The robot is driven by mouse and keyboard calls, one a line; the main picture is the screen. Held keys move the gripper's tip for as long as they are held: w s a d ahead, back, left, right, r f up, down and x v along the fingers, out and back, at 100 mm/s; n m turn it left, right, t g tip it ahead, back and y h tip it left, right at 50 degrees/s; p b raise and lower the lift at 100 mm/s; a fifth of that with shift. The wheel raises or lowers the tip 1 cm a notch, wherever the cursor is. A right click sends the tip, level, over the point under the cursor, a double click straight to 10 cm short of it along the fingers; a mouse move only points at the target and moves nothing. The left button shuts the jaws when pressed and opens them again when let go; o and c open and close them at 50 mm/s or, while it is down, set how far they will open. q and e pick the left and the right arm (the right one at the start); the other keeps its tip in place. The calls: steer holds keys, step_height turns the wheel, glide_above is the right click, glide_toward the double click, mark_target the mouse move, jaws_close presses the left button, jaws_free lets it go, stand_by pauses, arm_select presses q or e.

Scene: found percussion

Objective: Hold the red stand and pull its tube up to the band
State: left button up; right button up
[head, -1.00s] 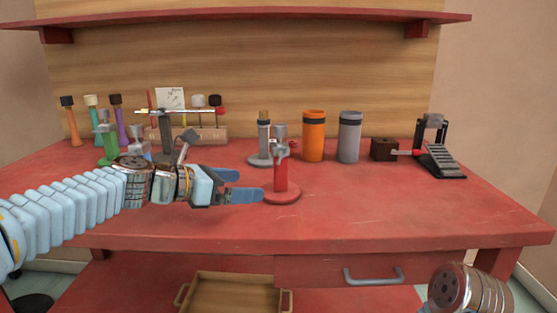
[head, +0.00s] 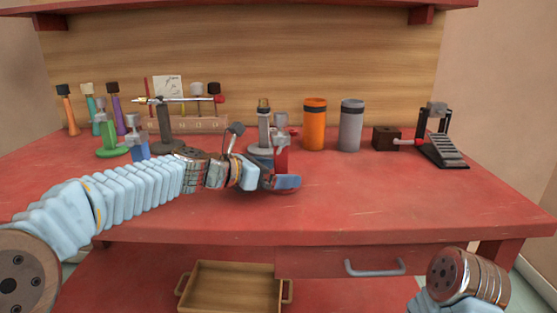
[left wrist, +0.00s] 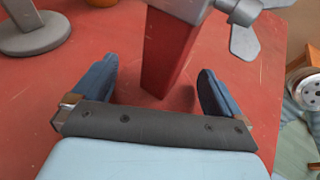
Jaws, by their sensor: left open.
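The red stand (head: 282,160) is upright near the middle of the bench. Its red post (left wrist: 168,55) rises between the two blue fingers of my left gripper in the left wrist view. The left gripper (head: 284,182) is open, low around the post, with gaps showing on both sides. A grey clamp with a wing knob (left wrist: 243,38) tops the post; it also shows in the head view (head: 281,132). I cannot make out a band on the tube. The gripper hides most of the stand's base. My right gripper is out of view; only part of that arm shows at lower right.
A grey stand (head: 264,130) is close behind the red one. An orange canister (head: 314,125) and a grey canister (head: 351,126) stand to the right. A green stand (head: 109,135) and a burner-like tool on a post (head: 165,125) are left. The front right bench is clear.

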arm_select(q)
steer(key=shift+f, duration=0.1)
steer(key=c, duration=1.3)
steer(key=shift+f, duration=0.1)
